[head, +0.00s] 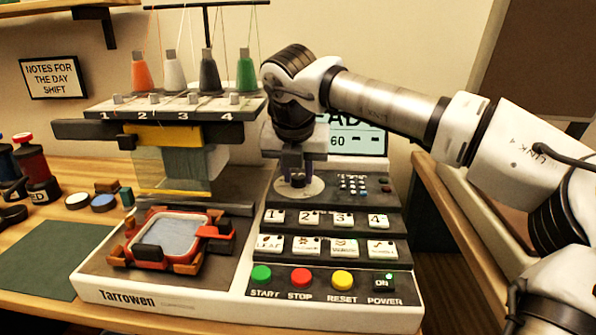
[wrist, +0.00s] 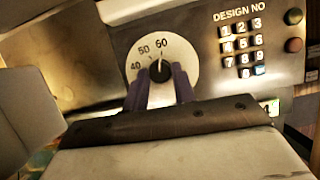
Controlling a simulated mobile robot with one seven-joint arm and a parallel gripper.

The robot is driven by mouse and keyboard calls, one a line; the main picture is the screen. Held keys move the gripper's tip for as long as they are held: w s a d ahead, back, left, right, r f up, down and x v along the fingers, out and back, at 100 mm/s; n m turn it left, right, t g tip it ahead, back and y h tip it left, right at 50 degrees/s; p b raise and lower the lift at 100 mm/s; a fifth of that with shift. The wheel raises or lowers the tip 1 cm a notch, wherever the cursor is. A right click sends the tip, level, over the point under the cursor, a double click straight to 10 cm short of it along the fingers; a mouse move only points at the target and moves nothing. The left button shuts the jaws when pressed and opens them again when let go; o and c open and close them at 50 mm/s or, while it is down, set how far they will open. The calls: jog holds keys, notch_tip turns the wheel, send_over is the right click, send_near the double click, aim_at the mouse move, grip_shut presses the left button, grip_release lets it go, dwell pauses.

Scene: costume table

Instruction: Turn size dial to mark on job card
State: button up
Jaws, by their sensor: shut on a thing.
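The size dial (head: 312,187) is a round white plate on the embroidery machine's control panel. In the wrist view the dial (wrist: 182,55) shows 40, 50 and 60, and its dark knob (wrist: 159,70) has a white pointer line directed up, close to the 60. My gripper (head: 297,179) reaches down to the dial from above. In the wrist view my gripper (wrist: 160,76) has its purple fingers on either side of the knob, shut on it. Other dial numbers are hidden by the fingers. I cannot pick out a job card for certain.
A screen (head: 362,140) behind my arm shows "60" and partly hidden letters. A number keypad (head: 352,185) sits right of the dial, with labelled buttons below it. A red hoop (head: 130,245) lies at left. Thread cones (head: 209,75) stand above.

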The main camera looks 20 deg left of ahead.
jog(key=shift+f, duration=0.1)
jog(key=o, duration=1)
jog(key=shift+s+r, duration=0.1)
jog(key=shift+r, duration=0.2)
jog(key=s+d, duration=0.1)
jog(key=s, duration=0.3)
jog(key=s+d, duration=0.1)
jog(key=s, duration=0.3)
jog(key=s+d, duration=0.1)
jog(key=s, duration=0.3)
jog(key=shift+r+b, duration=0.3)
jog(key=shift+b, duration=0.1)
